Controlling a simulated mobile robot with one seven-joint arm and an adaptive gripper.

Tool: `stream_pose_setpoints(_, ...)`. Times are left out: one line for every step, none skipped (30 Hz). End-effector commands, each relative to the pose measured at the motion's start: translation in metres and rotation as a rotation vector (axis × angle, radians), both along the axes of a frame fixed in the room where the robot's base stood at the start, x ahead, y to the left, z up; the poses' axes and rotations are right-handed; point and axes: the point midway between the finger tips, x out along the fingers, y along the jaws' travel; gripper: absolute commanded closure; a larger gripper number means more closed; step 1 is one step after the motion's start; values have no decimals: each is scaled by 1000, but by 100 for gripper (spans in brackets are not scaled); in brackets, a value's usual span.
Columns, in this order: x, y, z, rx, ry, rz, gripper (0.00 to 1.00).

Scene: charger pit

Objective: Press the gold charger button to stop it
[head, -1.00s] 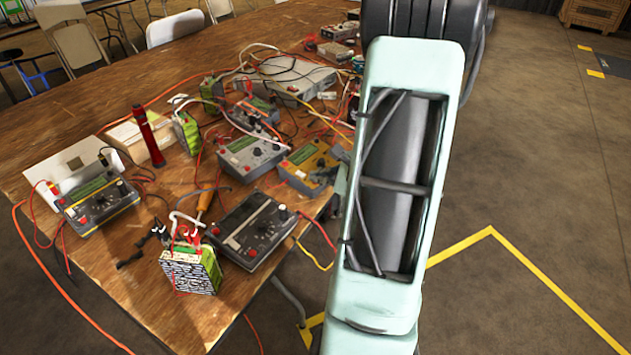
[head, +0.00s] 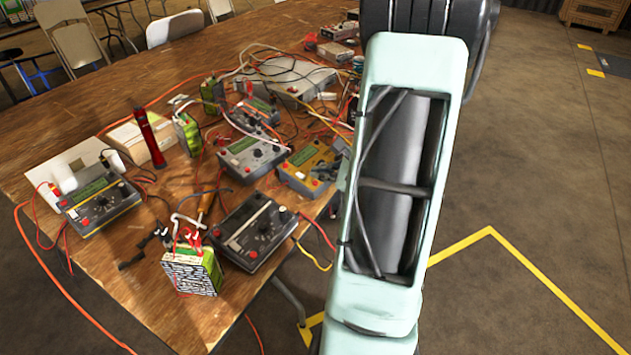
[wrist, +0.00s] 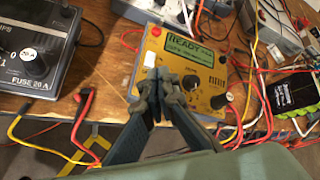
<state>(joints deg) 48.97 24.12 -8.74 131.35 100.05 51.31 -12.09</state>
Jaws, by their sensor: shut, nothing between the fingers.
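The gold charger (head: 309,168) sits near the table's right edge in the head view, just left of my arm. In the wrist view the gold charger (wrist: 210,68) fills the middle. Its green screen (wrist: 188,44) shows "READY" with a second line too small to read. A pale button (wrist: 151,57) is on its left side, and dark knobs are on its front. My gripper (wrist: 160,84) is shut and empty. Its tips are over the charger's near left part, just below the pale button. I cannot tell whether they touch it. The tips hide part of the panel.
A black charger (head: 254,230) and a grey charger (head: 252,157) stand close to the gold one. Red, yellow and white cables run around them. A green battery pack (head: 192,272) is near the table corner. The floor right of the table is clear.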

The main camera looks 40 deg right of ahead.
Motion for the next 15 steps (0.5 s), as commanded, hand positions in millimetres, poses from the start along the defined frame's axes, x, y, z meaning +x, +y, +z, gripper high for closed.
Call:
stream_pose_setpoints(-1,0,8,-1,-1,0,100)
stream_pose_setpoints(-1,0,11,-1,-1,0,100)
stream_pose_setpoints(-2,0,15,-2,0,1,100)
stream_pose_setpoints(-2,-1,18,-2,0,1,100)
stream_pose_setpoints(-3,-1,21,-2,0,1,100)
stream_pose_setpoints(-4,-1,25,-1,-1,0,100)
stream_pose_setpoints(-4,-1,28,-1,-1,0,100)
stream_pose_setpoints(-5,-1,31,-1,-1,0,100)
stream_pose_setpoints(-5,-2,35,-1,-1,0,100)
stream_pose_setpoints(-6,-2,38,-2,-1,1,100)
stream_pose_setpoints(-7,-2,40,-2,-1,1,100)
stream_pose_setpoints(-7,-2,43,-2,0,1,100)
stream_pose_setpoints(-8,-2,44,-1,0,1,100)
stream_pose_setpoints(-8,-2,45,-1,0,1,100)
stream_pose_setpoints(-8,-2,45,0,0,0,100)
